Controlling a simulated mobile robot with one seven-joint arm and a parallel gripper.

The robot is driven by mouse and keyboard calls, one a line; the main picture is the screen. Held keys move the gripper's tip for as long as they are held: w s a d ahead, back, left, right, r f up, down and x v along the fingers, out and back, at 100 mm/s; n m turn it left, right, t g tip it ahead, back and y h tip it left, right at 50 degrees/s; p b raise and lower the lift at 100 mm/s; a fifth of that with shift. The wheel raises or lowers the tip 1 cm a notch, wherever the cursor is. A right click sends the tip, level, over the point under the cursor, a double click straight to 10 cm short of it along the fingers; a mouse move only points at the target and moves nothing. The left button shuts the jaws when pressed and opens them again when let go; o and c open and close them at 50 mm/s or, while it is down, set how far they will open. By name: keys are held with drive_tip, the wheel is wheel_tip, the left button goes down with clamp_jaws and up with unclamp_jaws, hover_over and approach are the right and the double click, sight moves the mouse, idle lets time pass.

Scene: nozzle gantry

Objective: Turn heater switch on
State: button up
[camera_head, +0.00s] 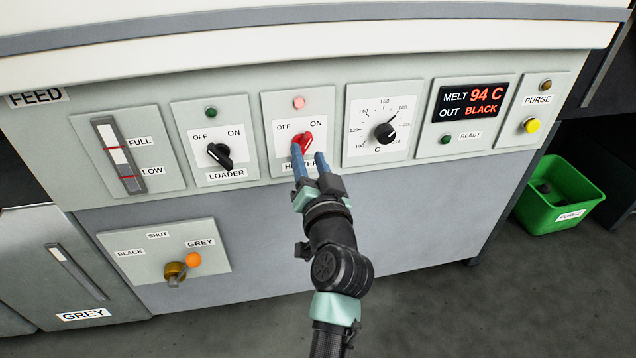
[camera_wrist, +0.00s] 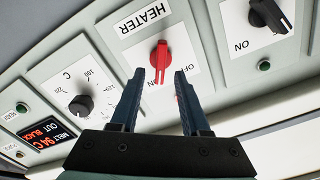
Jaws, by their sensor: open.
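The red heater switch (camera_head: 304,142) is on the panel plate marked HEATER, between OFF and ON. Its pointer leans toward ON, and the small lamp (camera_head: 299,103) above it looks pinkish and lit. My gripper (camera_head: 309,154) is open in front of the switch, its left fingertip overlapping the knob's lower edge in the head view. In the wrist view the red knob (camera_wrist: 160,58) shows in line with the gap between the two open fingers (camera_wrist: 159,73). Nothing is held. I cannot tell whether a finger touches the knob. The gripper partly covers the HEATER label in the head view.
The black loader switch (camera_head: 220,155) is left of the heater switch, pointing toward OFF. A temperature dial (camera_head: 385,132) is close on the right, then a display (camera_head: 472,101) and a yellow purge button (camera_head: 531,125). A green bin (camera_head: 560,200) stands at the right.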

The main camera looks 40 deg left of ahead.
drive_tip(key=p+v, duration=0.1)
drive_tip(key=v, duration=0.9)
drive_tip(key=shift+d, duration=0.1)
